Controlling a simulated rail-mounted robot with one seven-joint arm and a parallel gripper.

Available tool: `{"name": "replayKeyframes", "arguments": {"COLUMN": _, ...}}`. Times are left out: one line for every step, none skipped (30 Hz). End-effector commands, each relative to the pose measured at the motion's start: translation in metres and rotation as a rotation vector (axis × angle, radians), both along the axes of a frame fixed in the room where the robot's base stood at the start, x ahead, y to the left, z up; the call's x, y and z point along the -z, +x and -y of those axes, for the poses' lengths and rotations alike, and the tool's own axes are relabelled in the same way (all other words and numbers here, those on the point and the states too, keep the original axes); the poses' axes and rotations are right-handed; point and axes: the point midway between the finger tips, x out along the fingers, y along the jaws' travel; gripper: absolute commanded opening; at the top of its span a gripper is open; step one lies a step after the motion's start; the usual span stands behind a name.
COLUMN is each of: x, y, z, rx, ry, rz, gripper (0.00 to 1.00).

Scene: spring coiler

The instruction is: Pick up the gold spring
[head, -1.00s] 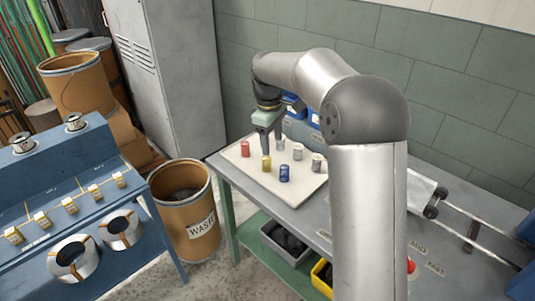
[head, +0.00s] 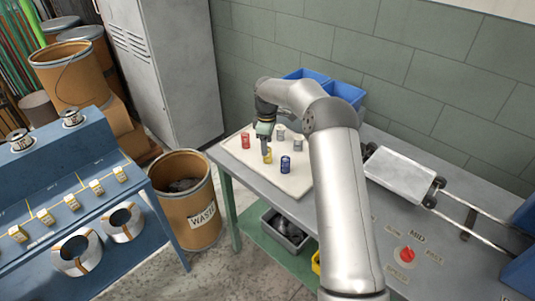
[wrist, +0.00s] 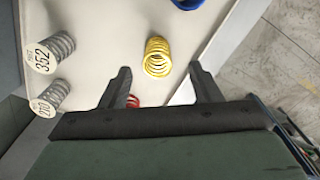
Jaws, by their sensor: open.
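The gold spring (wrist: 158,57) stands on the white tray (wrist: 110,35), just beyond my open fingers in the wrist view, and nothing touches it. It also shows in the head view (head: 267,156), partly hidden by my gripper. My gripper (wrist: 163,88) is open and empty, with one finger to each side of the line to the spring. In the head view my gripper (head: 265,143) hangs over the tray right at the gold spring. The exact gap between fingertips and spring cannot be told.
On the tray are a red spring (head: 245,141), a blue spring (head: 285,164) and grey springs (head: 298,143) with numbered tags. The wrist view shows two grey springs (wrist: 55,52) at left and part of the blue one (wrist: 187,3) at top. Blue bins (head: 343,92) stand behind.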

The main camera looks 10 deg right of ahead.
Motion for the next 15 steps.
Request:
{"name": "replayKeyframes", "arguments": {"x": 0.005, "y": 0.0, "z": 0.0, "rx": 0.0, "ry": 0.0, "rz": -0.001, "gripper": 0.57}}
{"name": "replayKeyframes", "arguments": {"x": 0.007, "y": 0.0, "z": 0.0, "rx": 0.0, "ry": 0.0, "rz": -0.001, "gripper": 0.57}}
{"name": "replayKeyframes", "arguments": {"x": 0.009, "y": 0.0, "z": 0.0, "rx": 0.0, "ry": 0.0, "rz": -0.001, "gripper": 0.57}}
{"name": "replayKeyframes", "arguments": {"x": 0.01, "y": 0.0, "z": 0.0, "rx": 0.0, "ry": 0.0, "rz": -0.001, "gripper": 0.57}}
{"name": "replayKeyframes", "arguments": {"x": 0.012, "y": 0.0, "z": 0.0, "rx": 0.001, "ry": 0.001, "rz": -0.002, "gripper": 0.57}}
{"name": "replayKeyframes", "arguments": {"x": 0.014, "y": 0.0, "z": 0.0, "rx": 0.001, "ry": 0.001, "rz": -0.002, "gripper": 0.57}}
{"name": "replayKeyframes", "arguments": {"x": 0.017, "y": 0.0, "z": 0.001, "rx": 0.001, "ry": 0.001, "rz": -0.002, "gripper": 0.57}}
{"name": "replayKeyframes", "arguments": {"x": 0.021, "y": 0.0, "z": 0.002, "rx": 0.001, "ry": 0.001, "rz": -0.003, "gripper": 0.57}}
{"name": "replayKeyframes", "arguments": {"x": 0.027, "y": 0.0, "z": 0.002, "rx": 0.0, "ry": 0.001, "rz": -0.004, "gripper": 0.57}}
{"name": "replayKeyframes", "arguments": {"x": 0.031, "y": 0.0, "z": 0.003, "rx": 0.0, "ry": 0.001, "rz": -0.004, "gripper": 0.57}}
{"name": "replayKeyframes", "arguments": {"x": 0.036, "y": 0.001, "z": 0.004, "rx": 0.0, "ry": 0.002, "rz": -0.004, "gripper": 0.57}}
{"name": "replayKeyframes", "arguments": {"x": 0.042, "y": 0.001, "z": 0.004, "rx": 0.0, "ry": 0.002, "rz": -0.005, "gripper": 0.57}}
{"name": "replayKeyframes", "arguments": {"x": 0.047, "y": 0.001, "z": 0.004, "rx": -0.001, "ry": 0.001, "rz": -0.003, "gripper": 0.57}}
{"name": "replayKeyframes", "arguments": {"x": 0.051, "y": 0.001, "z": 0.004, "rx": -0.001, "ry": 0.001, "rz": -0.002, "gripper": 0.57}}
{"name": "replayKeyframes", "arguments": {"x": 0.055, "y": 0.001, "z": 0.004, "rx": -0.001, "ry": 0.001, "rz": -0.002, "gripper": 0.57}}
